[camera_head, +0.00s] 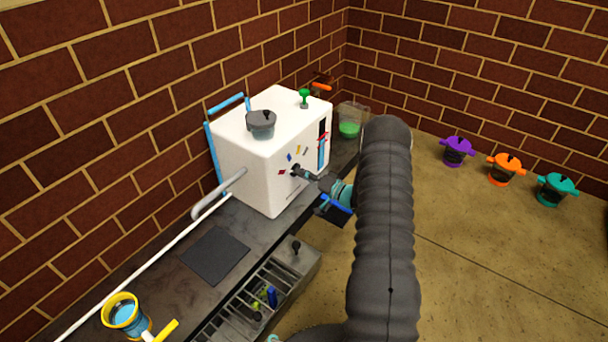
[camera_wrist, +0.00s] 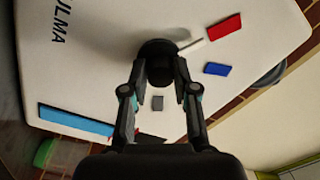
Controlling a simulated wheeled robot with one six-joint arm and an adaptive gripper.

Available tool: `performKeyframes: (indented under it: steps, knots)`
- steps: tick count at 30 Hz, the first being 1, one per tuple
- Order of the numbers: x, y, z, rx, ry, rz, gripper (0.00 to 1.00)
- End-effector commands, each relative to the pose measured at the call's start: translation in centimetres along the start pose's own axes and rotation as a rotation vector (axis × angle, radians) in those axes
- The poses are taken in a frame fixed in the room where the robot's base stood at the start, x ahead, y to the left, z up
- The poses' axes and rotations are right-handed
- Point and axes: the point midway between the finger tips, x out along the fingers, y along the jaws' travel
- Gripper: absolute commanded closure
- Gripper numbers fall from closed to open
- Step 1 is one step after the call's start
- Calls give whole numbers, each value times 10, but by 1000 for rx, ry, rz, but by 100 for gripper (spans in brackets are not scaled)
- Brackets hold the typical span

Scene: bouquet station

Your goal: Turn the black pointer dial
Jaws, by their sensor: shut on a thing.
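The black pointer dial (camera_head: 296,169) sits on the front face of a white box-shaped machine (camera_head: 253,150). In the wrist view the dial (camera_wrist: 158,50) is a dark round knob at top centre. My gripper (camera_head: 308,177) reaches the front face from the right. In the wrist view my gripper (camera_wrist: 160,72) has one finger on each side of the dial and is shut on it. Coloured marks lie around the dial, among them a red one (camera_wrist: 225,27) and a blue one (camera_wrist: 217,69). The exact pointer direction is hard to tell.
The machine stands on a dark counter with a black mat (camera_head: 215,256). A yellow-rimmed cup (camera_head: 124,313) stands at lower left. A green-filled clear container (camera_head: 350,122) is behind the machine. Purple (camera_head: 457,151), orange (camera_head: 504,169) and teal (camera_head: 556,189) pots stand at right.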

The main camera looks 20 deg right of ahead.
Motion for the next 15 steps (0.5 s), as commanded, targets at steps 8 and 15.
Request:
performKeyframes:
  steps: [8,15]
  knots:
    - [0,0,1,1,-1,1,47]
    - [0,0,0,1,0,0,46]
